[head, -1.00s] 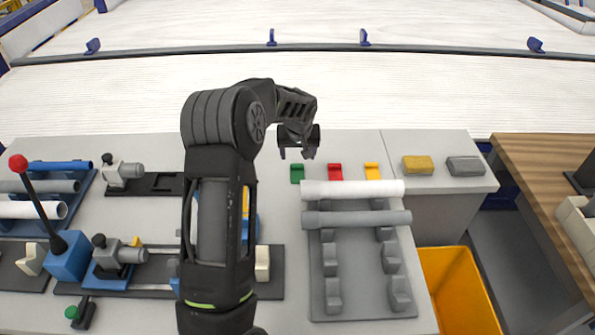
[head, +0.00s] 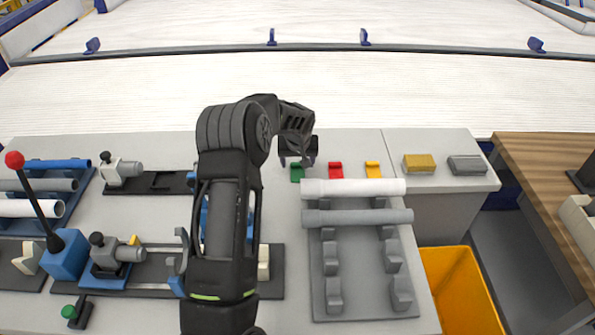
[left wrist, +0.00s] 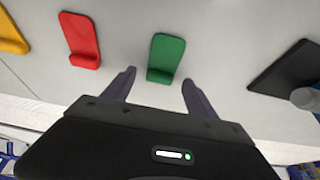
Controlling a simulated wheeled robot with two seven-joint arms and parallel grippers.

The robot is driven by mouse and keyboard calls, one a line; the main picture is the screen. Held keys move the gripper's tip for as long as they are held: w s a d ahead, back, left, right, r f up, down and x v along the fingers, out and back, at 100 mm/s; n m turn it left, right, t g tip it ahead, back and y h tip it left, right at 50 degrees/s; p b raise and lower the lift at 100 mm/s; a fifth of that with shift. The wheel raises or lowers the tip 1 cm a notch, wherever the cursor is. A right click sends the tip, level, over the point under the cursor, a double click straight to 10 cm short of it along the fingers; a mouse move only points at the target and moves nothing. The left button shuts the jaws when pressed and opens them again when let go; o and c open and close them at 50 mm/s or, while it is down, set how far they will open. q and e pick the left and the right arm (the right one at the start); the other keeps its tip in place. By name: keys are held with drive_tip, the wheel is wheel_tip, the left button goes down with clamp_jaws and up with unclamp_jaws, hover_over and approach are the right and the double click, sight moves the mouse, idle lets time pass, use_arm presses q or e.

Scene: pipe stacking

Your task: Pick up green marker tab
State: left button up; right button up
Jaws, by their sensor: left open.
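The green marker tab (head: 297,173) lies on the grey table, left of a red tab (head: 335,171) and a yellow tab (head: 373,170). My left gripper (head: 297,160) is just above and behind the green tab and partly overlaps it in the head view. In the left wrist view, the open fingers (left wrist: 157,84) sit on either side of the green tab's near end (left wrist: 166,57), with a gap on both sides. They hold nothing. Whether the fingertips are down at the tab's height is hard to tell. My right gripper does not show.
A white pipe (head: 350,187) and a grey pipe (head: 355,217) lie on a grey rack (head: 355,295) in front of the tabs. Yellow (head: 418,163) and grey (head: 465,165) blocks lie to the right. A dark fixture plate (left wrist: 290,72) is beside the green tab.

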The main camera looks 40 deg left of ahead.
sight(298, 169)
use_arm(q)
drive_tip(key=shift+w+a+f, duration=0.15)
drive_tip(key=shift+f, duration=0.35)
drive_tip(key=shift+c, duration=0.5)
drive_tip(key=c, duration=1.3)
drive_tip(key=shift+r, duration=0.15)
wheel_tip(298, 169, up, 10)
drive_tip(key=p, duration=0.4)
